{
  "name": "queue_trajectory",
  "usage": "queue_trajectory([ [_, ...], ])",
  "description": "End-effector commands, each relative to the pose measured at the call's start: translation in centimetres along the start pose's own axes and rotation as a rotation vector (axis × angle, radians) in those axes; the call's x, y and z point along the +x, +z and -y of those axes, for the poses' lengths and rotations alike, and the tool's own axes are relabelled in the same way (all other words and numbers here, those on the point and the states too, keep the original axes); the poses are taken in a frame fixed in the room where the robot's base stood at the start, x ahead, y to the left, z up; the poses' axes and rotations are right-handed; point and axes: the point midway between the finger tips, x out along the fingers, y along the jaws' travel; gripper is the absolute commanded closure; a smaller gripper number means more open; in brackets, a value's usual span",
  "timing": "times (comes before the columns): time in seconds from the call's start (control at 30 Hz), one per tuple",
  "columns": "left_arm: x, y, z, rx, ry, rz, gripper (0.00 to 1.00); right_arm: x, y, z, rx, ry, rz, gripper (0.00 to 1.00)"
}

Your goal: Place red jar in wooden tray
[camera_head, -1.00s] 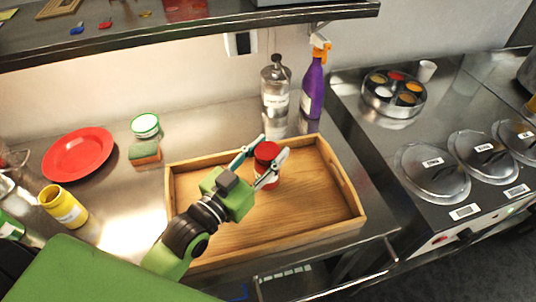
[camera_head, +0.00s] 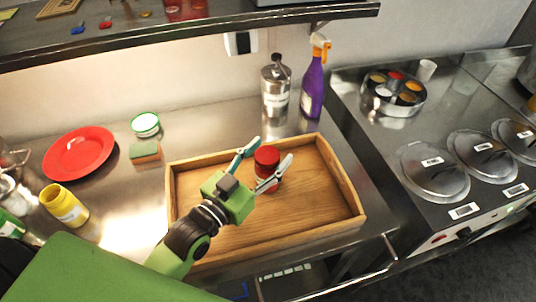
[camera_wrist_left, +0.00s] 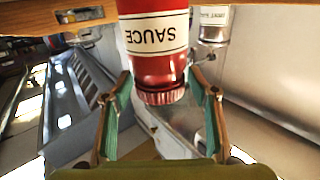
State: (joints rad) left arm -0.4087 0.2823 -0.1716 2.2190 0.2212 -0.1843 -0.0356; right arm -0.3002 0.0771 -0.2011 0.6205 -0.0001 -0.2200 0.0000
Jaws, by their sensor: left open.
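The red jar (camera_head: 266,157) stands upright inside the wooden tray (camera_head: 300,232), towards its far side. It has a red lid and a pale label. In the left wrist view the jar (camera_wrist_left: 155,70) appears upside down, with "SAUCE" on its label. My left gripper (camera_head: 267,161) is open, with one finger on each side of the jar. In the left wrist view there are gaps between the fingers (camera_wrist_left: 160,100) and the lid. The lower part of the jar is partly hidden by a finger in the head view. My right gripper is not in view.
A red plate (camera_head: 78,153), a sponge (camera_head: 145,152), a green-rimmed white container (camera_head: 145,125) and a yellow jar (camera_head: 64,205) stand left of the tray. A clear bottle (camera_head: 275,92) and purple spray bottle (camera_head: 312,90) stand behind it. A shelf (camera_head: 200,30) overhangs the counter.

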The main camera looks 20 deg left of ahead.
Motion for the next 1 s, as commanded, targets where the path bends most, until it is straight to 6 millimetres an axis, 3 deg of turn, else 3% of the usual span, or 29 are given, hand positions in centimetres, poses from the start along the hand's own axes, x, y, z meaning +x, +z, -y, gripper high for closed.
queue_trajectory([
  [0.5, -6.6, 0.3, 0.0, 0.000, -0.001, 0.003, 0.46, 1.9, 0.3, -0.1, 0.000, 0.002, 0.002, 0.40],
  [1.0, -7.4, 0.1, 0.0, 0.000, -0.001, 0.001, 0.46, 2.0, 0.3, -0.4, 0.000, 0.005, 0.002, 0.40],
])
